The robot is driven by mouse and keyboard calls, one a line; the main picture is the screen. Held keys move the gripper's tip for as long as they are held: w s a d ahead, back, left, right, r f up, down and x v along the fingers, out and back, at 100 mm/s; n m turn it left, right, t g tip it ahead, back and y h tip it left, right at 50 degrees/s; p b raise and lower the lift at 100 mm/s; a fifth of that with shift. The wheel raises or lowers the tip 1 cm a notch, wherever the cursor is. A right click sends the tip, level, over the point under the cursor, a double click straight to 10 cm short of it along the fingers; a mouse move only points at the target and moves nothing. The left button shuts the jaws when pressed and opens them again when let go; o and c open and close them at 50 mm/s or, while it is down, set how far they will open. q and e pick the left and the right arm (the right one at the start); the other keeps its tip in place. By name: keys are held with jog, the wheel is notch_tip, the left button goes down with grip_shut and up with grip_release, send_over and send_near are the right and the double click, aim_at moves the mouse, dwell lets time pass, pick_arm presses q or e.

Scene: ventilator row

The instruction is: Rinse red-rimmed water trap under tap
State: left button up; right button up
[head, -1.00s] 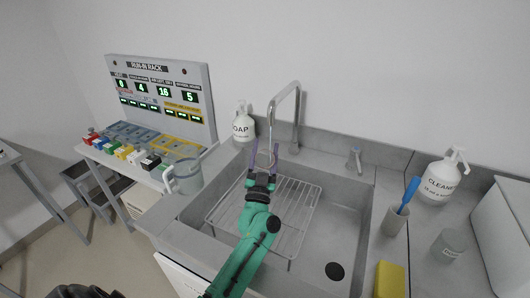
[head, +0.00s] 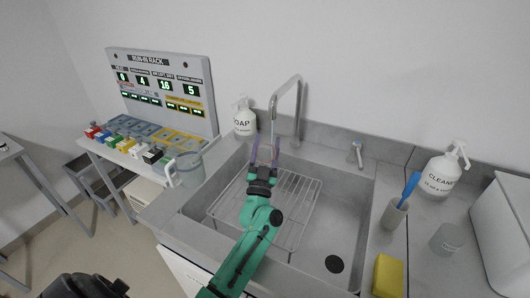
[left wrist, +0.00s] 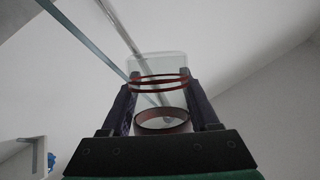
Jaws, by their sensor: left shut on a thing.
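My left gripper (head: 265,152) is over the sink (head: 335,222), in front of the tap (head: 296,108) and close below its spout. It is shut on the red-rimmed water trap (left wrist: 158,83), a clear cup with red rings that shows between the fingers in the left wrist view. In the head view the trap is too small and clear to make out well. Two long thin shapes run past it in the left wrist view; I cannot tell whether one is water. My right gripper is not in view.
A wire rack (head: 292,205) lies in the sink. A soap bottle (head: 244,121) and a clear jug (head: 186,170) stand left. A tap lever (head: 356,153), brush holder (head: 394,215), yellow sponge (head: 388,275) and cleaner bottle (head: 440,178) are right. The run-in rack (head: 162,62) is farther left.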

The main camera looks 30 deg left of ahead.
aim_at(265, 156)
pick_arm(q)
jog(key=shift+w+d, duration=0.15)
jog(key=shift+d, duration=0.45)
jog(key=shift+s+d+r+p, duration=0.1)
jog(key=shift+s+d+p, duration=0.05)
jog(key=shift+s+p, duration=0.7)
jog(key=s+p, duration=0.1)
jog(key=s, duration=0.1)
jog(key=s+d+p, duration=0.1)
jog(key=s, duration=0.1)
jog(key=shift+s+d+f+p, duration=0.1)
jog(key=shift+s+p, duration=0.2)
jog(key=shift+s, duration=0.3)
jog(key=shift+s+d+f+p, duration=0.1)
jog(key=shift+s+p, duration=0.15)
jog(key=shift+s, duration=0.3)
jog(key=shift+f, duration=0.15)
